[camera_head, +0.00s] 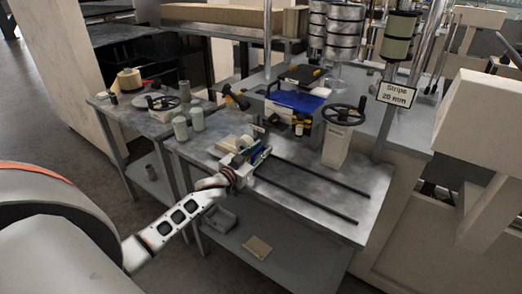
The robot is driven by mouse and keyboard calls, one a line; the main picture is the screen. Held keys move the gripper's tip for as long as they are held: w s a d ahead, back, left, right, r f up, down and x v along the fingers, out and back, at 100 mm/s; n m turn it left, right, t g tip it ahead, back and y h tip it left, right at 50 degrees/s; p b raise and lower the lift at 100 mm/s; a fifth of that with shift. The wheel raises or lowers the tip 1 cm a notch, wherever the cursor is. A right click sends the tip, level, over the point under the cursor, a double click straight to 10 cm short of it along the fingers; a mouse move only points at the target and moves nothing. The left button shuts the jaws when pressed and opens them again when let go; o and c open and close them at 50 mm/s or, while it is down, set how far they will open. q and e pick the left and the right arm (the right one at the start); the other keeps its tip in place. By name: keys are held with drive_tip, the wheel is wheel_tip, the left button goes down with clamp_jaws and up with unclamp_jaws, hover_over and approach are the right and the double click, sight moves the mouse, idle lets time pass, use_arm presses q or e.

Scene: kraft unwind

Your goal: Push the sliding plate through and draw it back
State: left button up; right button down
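My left arm comes in from the left. Its gripper (245,160) is at the left end of two dark parallel rails (315,200) on the grey metal table (215,160). A small pale block-like assembly with a bluish part (259,155) sits right at the gripper, and it may be the sliding plate. The gripper covers part of it, so I cannot tell whether they touch or whether the fingers are open or shut. The rails to the right of it are bare. My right gripper is not in view.
A pale post with a black handwheel (343,115) stands behind the rails. Two green-grey cylinders (188,123) stand left of the gripper. A blue item (297,101) lies behind. A sign reading "Stripe 20 mm" (396,94) is at the right. The table's front right is clear.

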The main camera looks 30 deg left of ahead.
use_arm(q)
drive_tip(key=shift+s, duration=0.1)
drive_tip(key=s, duration=1.2)
drive_tip(key=shift+a, duration=0.2)
drive_tip(key=shift+w, duration=0.1)
